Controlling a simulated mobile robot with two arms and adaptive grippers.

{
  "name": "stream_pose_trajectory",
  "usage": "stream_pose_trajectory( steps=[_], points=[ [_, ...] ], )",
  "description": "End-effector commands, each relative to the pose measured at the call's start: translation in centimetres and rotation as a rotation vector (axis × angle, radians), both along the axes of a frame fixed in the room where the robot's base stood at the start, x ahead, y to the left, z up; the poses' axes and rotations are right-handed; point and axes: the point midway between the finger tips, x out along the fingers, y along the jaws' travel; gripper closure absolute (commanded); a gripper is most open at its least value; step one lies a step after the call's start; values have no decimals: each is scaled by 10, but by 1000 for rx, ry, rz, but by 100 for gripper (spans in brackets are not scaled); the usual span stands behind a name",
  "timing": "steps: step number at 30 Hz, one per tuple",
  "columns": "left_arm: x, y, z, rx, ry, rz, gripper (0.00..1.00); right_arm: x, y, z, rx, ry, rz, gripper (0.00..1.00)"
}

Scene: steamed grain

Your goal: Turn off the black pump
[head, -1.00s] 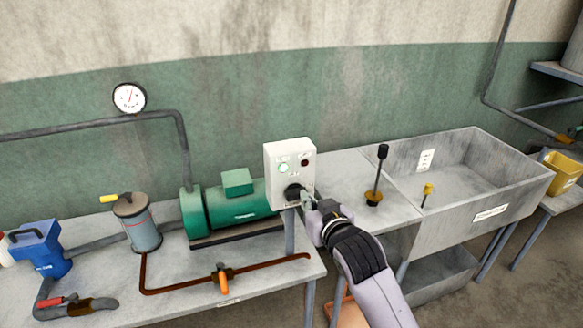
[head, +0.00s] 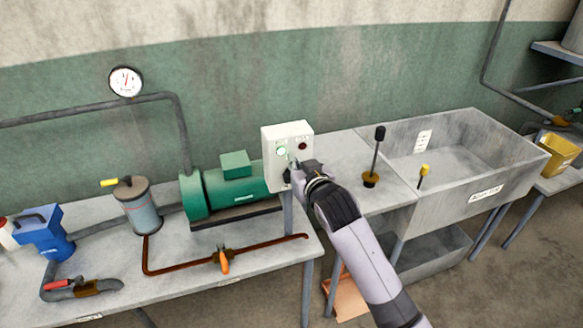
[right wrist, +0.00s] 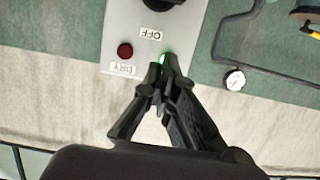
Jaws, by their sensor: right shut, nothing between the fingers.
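A white control box (head: 287,142) stands on a post at the right end of the pump table. It carries a black knob, a lit green light (head: 281,151) and a dark red light (head: 303,146). In the right wrist view the box appears upside down, with the knob (right wrist: 162,3) at the top edge and an OFF label (right wrist: 151,33) beside it. My right gripper (right wrist: 160,70) is shut and empty, its tips in front of the green light; contact cannot be told. The pump motor (head: 235,190) left of the box is green. I see no black pump.
A pipe with an orange valve handle (head: 224,260) runs along the table front. A gauge (head: 126,81) hangs on the wall.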

Motion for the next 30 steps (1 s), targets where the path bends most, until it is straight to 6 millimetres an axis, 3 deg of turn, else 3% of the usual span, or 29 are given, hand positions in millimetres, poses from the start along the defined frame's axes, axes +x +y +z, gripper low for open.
stream_pose_trajectory(
  steps=[6, 9, 15, 30],
  points=[
    [-1, 0, 11, 0, 2, 0, 60, 33, 11, -6, -1, 1, -1, 100],
    [-3, 0, 17, 0, 5, 0, 60, 30, 10, -26, -2, 6, -1, 100],
    [-5, 0, 22, 1, 8, 0, 60, 30, 10, -44, 0, 1, 0, 100],
    [-8, 0, 20, 1, 12, 1, 60, 32, 10, -49, -11, -5, 0, 100]
  ],
)
